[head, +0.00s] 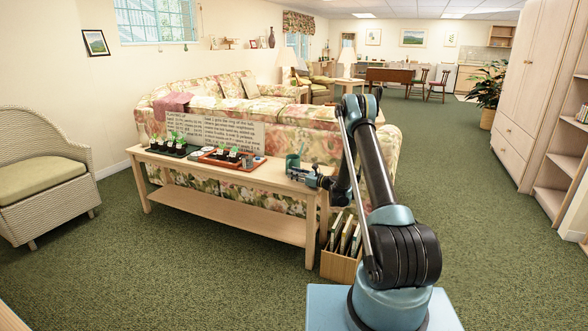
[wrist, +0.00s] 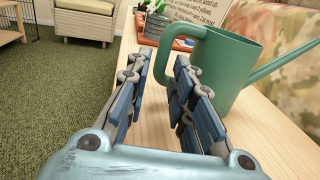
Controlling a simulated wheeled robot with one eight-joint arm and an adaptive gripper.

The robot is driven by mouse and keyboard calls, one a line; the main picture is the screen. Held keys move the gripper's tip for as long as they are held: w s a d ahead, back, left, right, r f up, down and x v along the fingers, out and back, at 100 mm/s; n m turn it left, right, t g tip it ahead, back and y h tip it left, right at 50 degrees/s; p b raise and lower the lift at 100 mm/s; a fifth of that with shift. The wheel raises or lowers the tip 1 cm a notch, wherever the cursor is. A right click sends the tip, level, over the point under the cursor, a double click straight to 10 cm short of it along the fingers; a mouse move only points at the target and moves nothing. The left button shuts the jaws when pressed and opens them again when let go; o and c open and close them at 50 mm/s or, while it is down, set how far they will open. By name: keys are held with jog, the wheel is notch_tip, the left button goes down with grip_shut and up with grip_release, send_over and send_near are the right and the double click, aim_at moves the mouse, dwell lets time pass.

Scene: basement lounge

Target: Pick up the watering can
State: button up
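The green watering can (wrist: 228,70) stands upright on the light wooden console table (wrist: 136,132), with its handle on the left and its spout to the right in the wrist view. In the head view the can (head: 292,161) is small, near the table's right end. My gripper (wrist: 168,68) is open, its blue-padded fingers apart on either side of an empty gap. I cannot tell whether the right finger touches the can. In the head view my gripper (head: 305,175) is beside the can.
A terracotta tray (head: 232,160) and a black tray (head: 174,150) with seedlings stand left on the table, before a lettered sign (head: 215,131). A floral sofa (head: 310,142) is behind. A box of books (head: 341,262) stands on the floor at the table's right end.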

jog(key=x, duration=0.5)
jog(key=shift+c, duration=0.6)
grip_shut()
